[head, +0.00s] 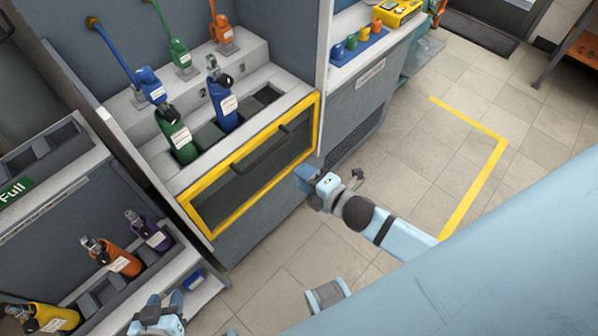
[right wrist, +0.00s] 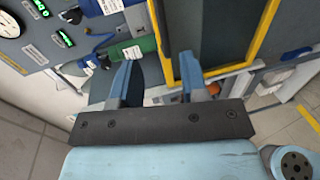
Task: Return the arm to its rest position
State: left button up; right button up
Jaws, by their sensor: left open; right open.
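My right gripper (head: 306,184) is in front of the yellow-framed bench, over the floor, with its arm coming in from the right. In the right wrist view its two blue fingers (right wrist: 157,76) are apart with nothing held between them. My left gripper (head: 163,303) shows at the bottom edge, in front of the lower rack at left. It is open, and I see nothing held in it. Most of the left arm is out of view.
The testbench's yellow-framed door (head: 258,165) is closed. A green cylinder (head: 176,137) and a blue cylinder (head: 222,103) stand in the bench slots. The lower rack holds orange (head: 117,260), purple (head: 150,232) and yellow (head: 48,317) cylinders. Floor (head: 420,160) right of the bench is clear.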

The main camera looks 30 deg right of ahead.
dwell(0.5)
jog(key=s+a+f+m+g+h, duration=0.1)
jog(key=s+f+m+g, duration=0.15)
jog(key=s+m, duration=0.45)
jog(key=s+a+f+m+g+h, duration=0.1)
jog(key=s+f+m, duration=0.25)
jog(key=m, duration=0.75)
notch_tip(320, 180, up, 12)
jog(key=s+m+p, duration=0.1)
jog(key=p, duration=1.2)
jog(key=shift+s+d, duration=0.3)
jog(key=shift+d, duration=0.1)
jog(key=shift+r, duration=0.1)
